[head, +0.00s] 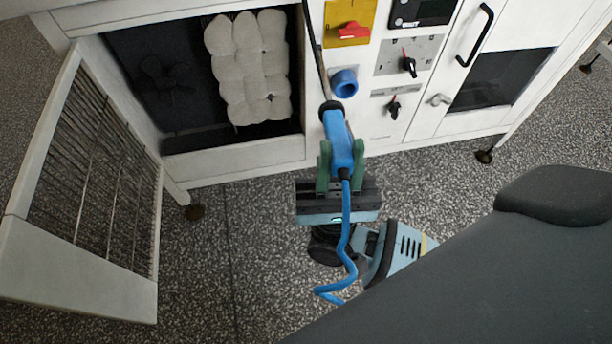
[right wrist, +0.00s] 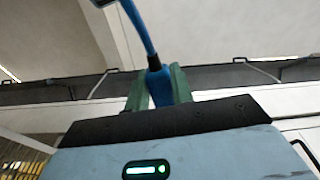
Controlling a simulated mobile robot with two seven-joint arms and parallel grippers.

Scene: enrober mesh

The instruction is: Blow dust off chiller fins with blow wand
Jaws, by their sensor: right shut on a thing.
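The blue blow wand (head: 335,125) is held between the green fingers of my right gripper (head: 341,158), in front of the white machine. Its thin dark tube points up, past the right side of the open bay, and leaves the top of the head view. The blue coiled hose (head: 346,220) hangs from its lower end. The wand handle also shows in the right wrist view (right wrist: 156,82) between the fingers (right wrist: 157,90). Lumpy pale dust (head: 247,65) covers the right part of the dark chiller bay (head: 160,95); dark fins behind it are hard to make out. My left gripper is out of view.
The slatted white door (head: 95,190) stands swung open at left. A blue ring-shaped holder (head: 344,83) sits on the machine front, right of the wand, below a red switch (head: 353,30). Dark knobs and a door handle (head: 474,35) stick out further right. Speckled floor (head: 230,250) is clear.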

